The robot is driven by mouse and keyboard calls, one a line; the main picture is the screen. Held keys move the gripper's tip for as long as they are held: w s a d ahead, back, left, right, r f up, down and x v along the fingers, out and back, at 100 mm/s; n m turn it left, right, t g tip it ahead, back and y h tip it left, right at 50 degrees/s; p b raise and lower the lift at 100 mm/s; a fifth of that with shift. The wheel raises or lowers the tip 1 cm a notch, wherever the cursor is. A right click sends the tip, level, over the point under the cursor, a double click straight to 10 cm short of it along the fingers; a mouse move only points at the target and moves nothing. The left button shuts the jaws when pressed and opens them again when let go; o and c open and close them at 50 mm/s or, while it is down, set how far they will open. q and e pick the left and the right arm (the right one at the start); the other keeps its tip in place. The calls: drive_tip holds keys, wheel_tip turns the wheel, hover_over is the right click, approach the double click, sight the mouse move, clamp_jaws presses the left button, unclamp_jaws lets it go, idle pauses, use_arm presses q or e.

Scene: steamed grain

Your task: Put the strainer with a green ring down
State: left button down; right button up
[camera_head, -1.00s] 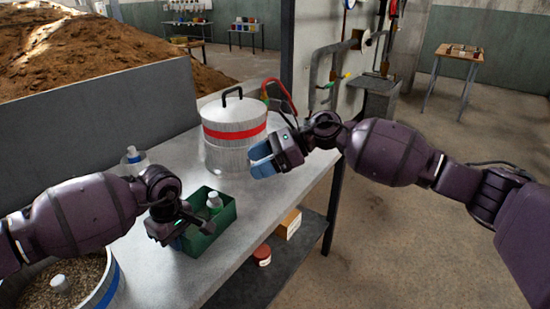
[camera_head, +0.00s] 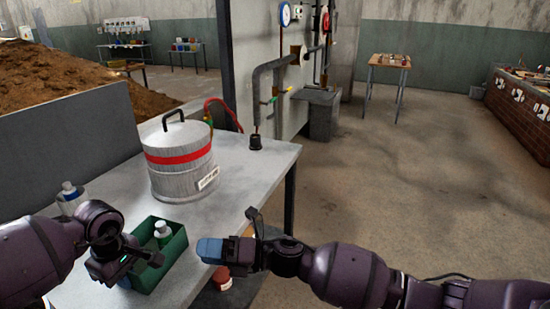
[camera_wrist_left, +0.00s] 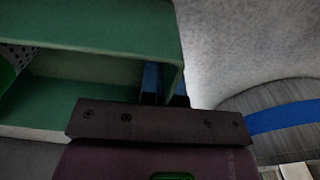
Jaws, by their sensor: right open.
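I cannot make out a whole strainer with a green ring. In the left wrist view a dark perforated piece (camera_wrist_left: 14,54) shows at the left edge beside the green box, with a bright green part near it; this may be the strainer. My left gripper (camera_head: 138,268) is at the green box (camera_head: 176,252). In the left wrist view its blue fingers (camera_wrist_left: 162,84) are at the box's wall corner; whether they pinch it is unclear. My right gripper (camera_head: 210,250) is open, with blue fingertips right of the box near the table edge. I see nothing in it.
A metal drum (camera_head: 172,180) with a red band and black handle stands behind the box. A white-capped bottle (camera_head: 161,232) is in the box, another (camera_head: 70,193) stands left. A blue-banded container (camera_wrist_left: 290,118) shows in the wrist view. The table (camera_head: 240,175) right of the drum is mostly clear.

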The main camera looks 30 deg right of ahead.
use_arm(q)
drive_tip(key=shift+r, duration=0.1)
use_arm(e)
drive_tip(key=s+d+f+m+h, duration=0.5)
drive_tip(key=s+m, duration=0.4)
drive_tip(key=m, duration=0.2)
drive_tip(key=s+d+f+m+h, duration=0.5)
drive_tip(key=s+f+m, duration=0.3)
drive_tip(key=s+m, duration=0.2)
drive_tip(key=s+d+f+m+t+h, duration=0.1)
drive_tip(key=s+d+f+m+h, duration=0.4)
drive_tip(key=s+m, duration=0.5)
wheel_tip(320, 180, down, 2)
drive_tip(key=m+h, duration=0.1)
drive_tip(key=m, duration=0.2)
drive_tip(key=shift+s+f+m+h, duration=0.2)
drive_tip(key=shift+f+m+h, duration=0.05)
drive_tip(key=shift+m+h, duration=0.15)
drive_tip(key=shift+d, duration=0.1)
use_arm(q)
drive_tip(key=c, duration=1.3)
unclamp_jaws()
drive_tip(key=shift+o, duration=0.2)
